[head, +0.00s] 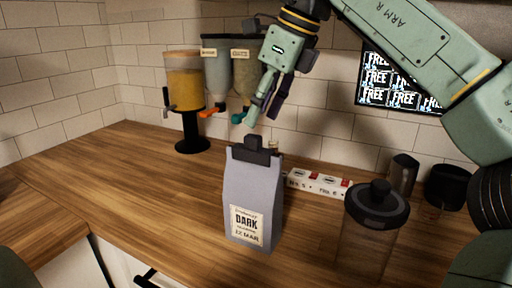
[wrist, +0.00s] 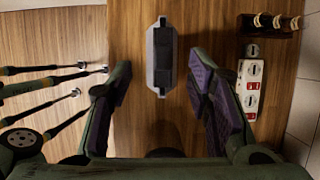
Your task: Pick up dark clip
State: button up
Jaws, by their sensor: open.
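The dark clip (head: 255,149) sits across the top edge of a pale grey bag labelled DARK (head: 252,205), which stands upright on the wooden counter. In the wrist view the clip (wrist: 162,52) lies along the bag's top, seen from above, beyond my fingertips and roughly centred between them. My gripper (head: 266,108) is open and empty above the clip, apart from it. In the wrist view its two purple-padded fingers (wrist: 160,85) are spread wide to either side.
A lidded clear jar (head: 371,232) stands right of the bag. A white power strip (head: 318,183) lies behind it. Dispensers (head: 186,95) stand at the back left. A dark cup (head: 446,187) and a metal cup (head: 402,174) are at the right. The counter left of the bag is clear.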

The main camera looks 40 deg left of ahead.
aim_at(255, 136)
jog(key=shift+x, duration=1.15)
jog(key=shift+w+d+p+x, duration=0.1)
jog(key=shift+p+x, duration=0.25)
jog(key=shift+x, duration=1.05)
jog(key=shift+w+d+p+x, duration=0.15)
jog(key=shift+p+x, duration=0.15)
jog(key=shift+x, duration=1.05)
jog(key=shift+c, duration=0.2)
jog(key=c, duration=0.9)
